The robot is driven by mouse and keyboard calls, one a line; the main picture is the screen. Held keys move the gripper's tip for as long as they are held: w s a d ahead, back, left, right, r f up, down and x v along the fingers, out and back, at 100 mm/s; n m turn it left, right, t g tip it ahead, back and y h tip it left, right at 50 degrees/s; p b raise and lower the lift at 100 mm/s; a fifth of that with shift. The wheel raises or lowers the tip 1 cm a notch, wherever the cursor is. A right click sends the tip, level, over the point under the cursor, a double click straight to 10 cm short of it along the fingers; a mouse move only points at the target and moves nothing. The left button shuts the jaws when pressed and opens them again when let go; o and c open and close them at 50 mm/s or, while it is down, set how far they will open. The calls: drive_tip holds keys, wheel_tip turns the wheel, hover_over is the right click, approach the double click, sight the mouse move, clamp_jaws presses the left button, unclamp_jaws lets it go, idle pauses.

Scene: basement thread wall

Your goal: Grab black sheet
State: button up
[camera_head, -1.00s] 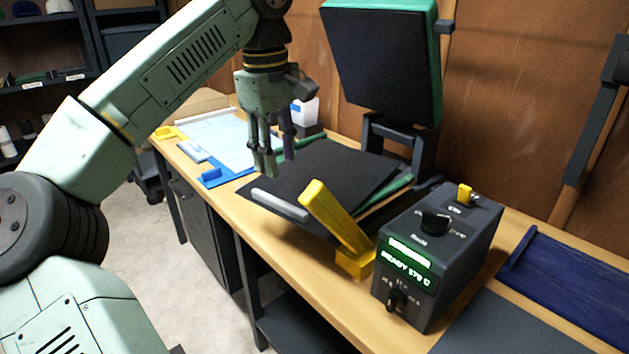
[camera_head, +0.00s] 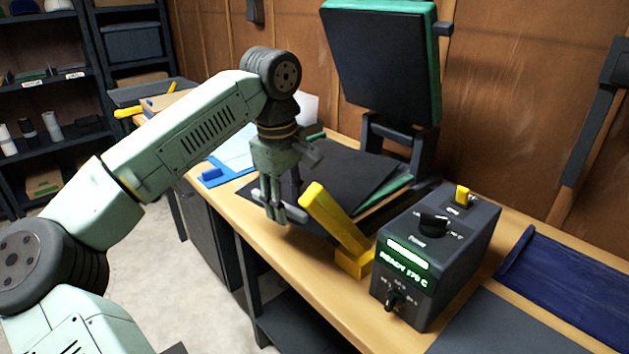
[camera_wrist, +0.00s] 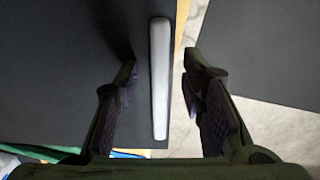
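The black sheet (camera_head: 345,178) lies flat on the lower part of the press, slightly askew, on the bench. A light grey bar (camera_wrist: 160,80) runs along its front edge. In the head view my gripper (camera_head: 277,212) points down over that edge and hides most of the bar. In the wrist view my gripper (camera_wrist: 160,66) is open, with one finger on each side of the bar. Both fingers look apart from it. The black sheet (camera_wrist: 60,75) fills the left of that view.
The press's raised black upper plate (camera_head: 385,65) stands behind the sheet. A yellow lever (camera_head: 335,220) stands close right of my gripper. A dark control box (camera_head: 435,255) sits further right. A blue board (camera_head: 235,160) lies to the left.

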drive_tip(key=shift+c, duration=0.2)
clamp_jaws()
drive_tip(key=shift+r, duration=0.1)
idle(0.4)
